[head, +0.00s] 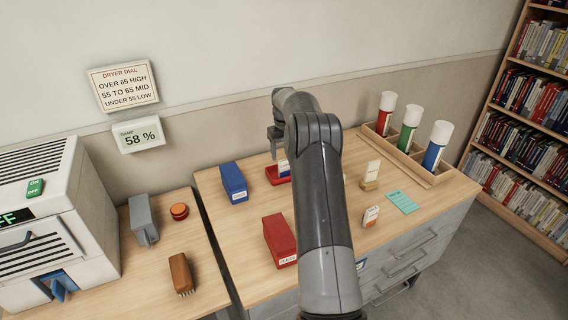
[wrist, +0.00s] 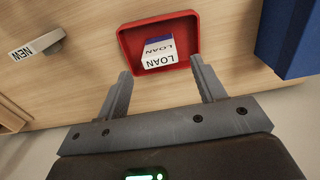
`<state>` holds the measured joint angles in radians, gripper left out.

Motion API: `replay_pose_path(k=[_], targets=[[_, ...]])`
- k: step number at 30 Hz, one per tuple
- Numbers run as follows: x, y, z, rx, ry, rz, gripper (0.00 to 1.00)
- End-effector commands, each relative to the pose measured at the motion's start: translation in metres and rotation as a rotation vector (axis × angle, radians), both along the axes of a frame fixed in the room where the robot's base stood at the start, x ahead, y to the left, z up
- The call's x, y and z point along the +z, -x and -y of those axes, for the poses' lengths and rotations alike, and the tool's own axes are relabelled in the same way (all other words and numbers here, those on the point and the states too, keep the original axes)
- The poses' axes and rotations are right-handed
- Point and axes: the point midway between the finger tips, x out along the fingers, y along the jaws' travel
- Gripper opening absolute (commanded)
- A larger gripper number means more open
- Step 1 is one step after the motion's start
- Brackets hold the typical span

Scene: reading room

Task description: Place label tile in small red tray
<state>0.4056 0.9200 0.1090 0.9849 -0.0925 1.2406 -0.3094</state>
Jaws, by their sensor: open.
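The small red tray (head: 271,179) lies on the wooden cabinet top, partly hidden behind my arm in the head view. In the wrist view the tray (wrist: 185,22) is just beyond my fingertips. A white and blue label tile marked LOAN (wrist: 158,60) is inside the tray, close to the rim nearest my gripper. A little of the tile (head: 283,166) also shows in the head view. My gripper (wrist: 160,72) is open, with a fingertip on either side of the tile and nothing visibly clamped. In the head view my gripper (head: 276,140) is partly covered by my arm.
A blue box (head: 234,182) stands left of the tray, and a red box (head: 279,241) stands nearer. To the right are a label on a wooden block (head: 370,178), another small labelled piece (head: 371,216), a teal card (head: 402,202) and a wooden rack (head: 411,158) with three capped cylinders.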

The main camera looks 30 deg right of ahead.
Motion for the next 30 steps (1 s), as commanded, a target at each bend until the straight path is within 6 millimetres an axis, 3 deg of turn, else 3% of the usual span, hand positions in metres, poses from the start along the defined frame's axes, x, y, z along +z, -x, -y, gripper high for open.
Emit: replay_pose_path(k=[3,9,14,23,30], targets=[[0.020,0.000,0.000,0.000,0.000,0.001,0.63],[0.039,0.000,-0.003,0.002,0.001,0.004,0.63],[0.072,0.010,-0.022,0.009,0.014,0.027,0.63],[0.166,0.067,-0.092,0.023,0.051,0.111,0.63],[0.219,0.134,-0.143,0.027,0.068,0.183,0.63]])
